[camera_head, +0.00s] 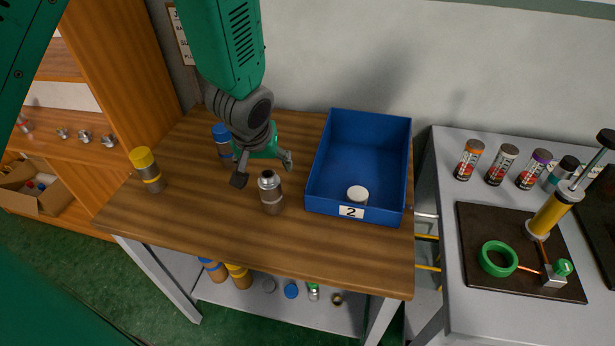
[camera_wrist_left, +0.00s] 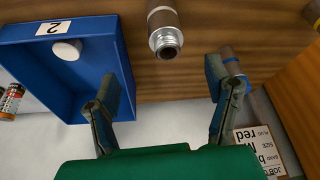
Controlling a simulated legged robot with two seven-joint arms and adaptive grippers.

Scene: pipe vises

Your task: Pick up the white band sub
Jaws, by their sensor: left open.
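A grey-brown cylindrical sub (camera_head: 271,195) with a bare metal threaded top stands upright on the wooden table. In the left wrist view the same sub (camera_wrist_left: 163,25) shows at the top centre, with a pale band below its threaded end. My left gripper (camera_head: 263,169) is open and empty, pointing down just behind and above it. In the left wrist view the gripper (camera_wrist_left: 162,82) has its fingers spread wide, with the sub ahead of the gap between them. No contact is visible. My right gripper is not in view.
A blue bin (camera_head: 316,190) labelled 2 stands right of the sub with a white cap (camera_head: 357,195) inside. A yellow-capped sub (camera_head: 147,170) stands at the left, and a blue-capped sub (camera_head: 223,138) behind my gripper. The table's front is clear. A grey bench (camera_head: 447,215) stands at the right.

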